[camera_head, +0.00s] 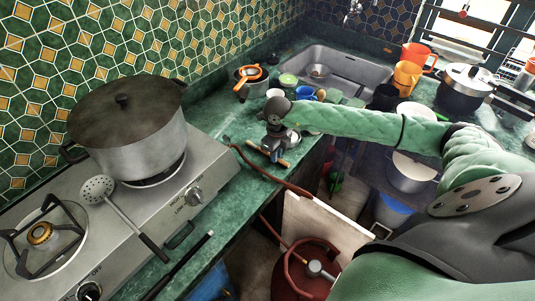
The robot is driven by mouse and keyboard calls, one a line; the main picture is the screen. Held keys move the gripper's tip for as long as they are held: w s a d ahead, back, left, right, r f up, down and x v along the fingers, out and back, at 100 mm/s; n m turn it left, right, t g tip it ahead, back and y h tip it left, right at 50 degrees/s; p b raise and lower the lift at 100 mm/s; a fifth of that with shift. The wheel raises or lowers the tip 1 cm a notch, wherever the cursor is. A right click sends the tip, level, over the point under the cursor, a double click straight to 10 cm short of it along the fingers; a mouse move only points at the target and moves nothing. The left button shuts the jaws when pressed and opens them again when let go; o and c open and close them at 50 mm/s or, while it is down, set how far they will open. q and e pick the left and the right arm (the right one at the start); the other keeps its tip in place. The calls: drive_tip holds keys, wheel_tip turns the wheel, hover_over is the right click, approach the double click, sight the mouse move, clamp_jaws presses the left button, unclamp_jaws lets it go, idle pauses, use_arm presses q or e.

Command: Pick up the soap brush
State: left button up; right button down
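My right gripper (275,152) points down over the front edge of the green counter, between the stove and the sink. A small light-brown, wooden-looking piece (284,163) shows right at its fingertips; this may be the soap brush, but most of it is hidden by the gripper. I cannot tell whether the fingers are closed on it or only around it. My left gripper is not in view.
A gas hotplate (190,222) with a large lidded pot (140,140) and a slotted ladle (98,187) stands left. Cups, including a blue one (305,92), and bowls crowd the counter near the sink (350,70). A red gas cylinder (303,277) stands below, with a hose crossing the counter edge.

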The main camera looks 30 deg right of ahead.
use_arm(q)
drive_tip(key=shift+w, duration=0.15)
use_arm(e)
drive_tip(key=shift+r, duration=0.25)
wheel_tip(320, 180, up, 4)
drive_tip(key=shift+r+p, duration=0.1)
drive_tip(key=shift+p, duration=0.35)
use_arm(q)
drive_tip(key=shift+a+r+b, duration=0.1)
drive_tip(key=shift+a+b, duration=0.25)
drive_tip(key=shift+b, duration=0.2)
use_arm(e)
drive_tip(key=s+d+r, duration=0.6)
drive_tip(key=s, duration=0.3)
drive_tip(key=shift+s+d+r, duration=0.15)
drive_tip(key=shift+s+d, duration=0.15)
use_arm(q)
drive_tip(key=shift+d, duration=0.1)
